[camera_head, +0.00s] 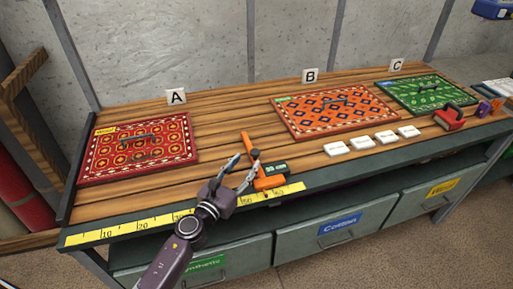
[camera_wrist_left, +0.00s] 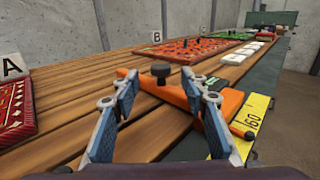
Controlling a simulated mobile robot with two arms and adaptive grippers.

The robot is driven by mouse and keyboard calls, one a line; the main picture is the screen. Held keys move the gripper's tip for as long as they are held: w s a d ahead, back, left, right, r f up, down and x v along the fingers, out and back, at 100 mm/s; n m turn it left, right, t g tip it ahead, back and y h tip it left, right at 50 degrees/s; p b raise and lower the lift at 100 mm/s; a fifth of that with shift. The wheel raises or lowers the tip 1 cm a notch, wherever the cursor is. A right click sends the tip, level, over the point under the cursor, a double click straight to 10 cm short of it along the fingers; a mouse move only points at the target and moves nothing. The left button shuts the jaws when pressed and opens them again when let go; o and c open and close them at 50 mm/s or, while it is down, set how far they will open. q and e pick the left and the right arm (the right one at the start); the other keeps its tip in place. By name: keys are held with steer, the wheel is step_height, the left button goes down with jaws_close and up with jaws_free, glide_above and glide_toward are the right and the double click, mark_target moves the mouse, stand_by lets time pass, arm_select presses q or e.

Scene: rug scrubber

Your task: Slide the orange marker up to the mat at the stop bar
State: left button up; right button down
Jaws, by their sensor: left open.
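The orange marker (camera_head: 268,182) sits across the yellow scale at the table's front edge, its arm pointing back over the planks and a small green label beside it. It also shows in the wrist view (camera_wrist_left: 232,104) with a black knob (camera_wrist_left: 160,70). My left gripper (camera_head: 246,160) is open and empty at the marker; in the wrist view its fingers (camera_wrist_left: 160,102) are spread, with the knob seen between them. I cannot tell whether they touch it. The red mat (camera_head: 137,145) by card A lies at the left, beside a dark bar (camera_head: 76,172) along the table's end. My right gripper is not in view.
The orange patterned mat (camera_head: 285,125) by card B and green mat (camera_head: 400,98) by card C lie farther right. Several white blocks (camera_head: 362,143) stand near the front. A red-handled tool (camera_head: 450,119) lies at right. Planks between the red mat and marker are clear.

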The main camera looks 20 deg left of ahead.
mark_target(252, 154)
arm_select(q)
steer(key=shift+w+d+r, duration=0.1)
steer(key=shift+w+d, duration=0.05)
steer(key=shift+w, duration=0.45)
steer(key=shift+w+d+r, duration=0.1)
steer(key=shift+w+d, duration=0.05)
steer(key=shift+w, duration=0.4)
steer(key=w, duration=0.3)
steer(key=shift+w+d+f, duration=0.15)
steer(key=shift+w+d, duration=0.1)
steer(key=shift+d, duration=0.05)
steer(key=shift+w+d, duration=0.1)
steer(key=shift+w, duration=0.25)
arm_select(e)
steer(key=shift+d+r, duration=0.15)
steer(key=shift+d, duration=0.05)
arm_select(q)
steer(key=shift+c, duration=0.2)
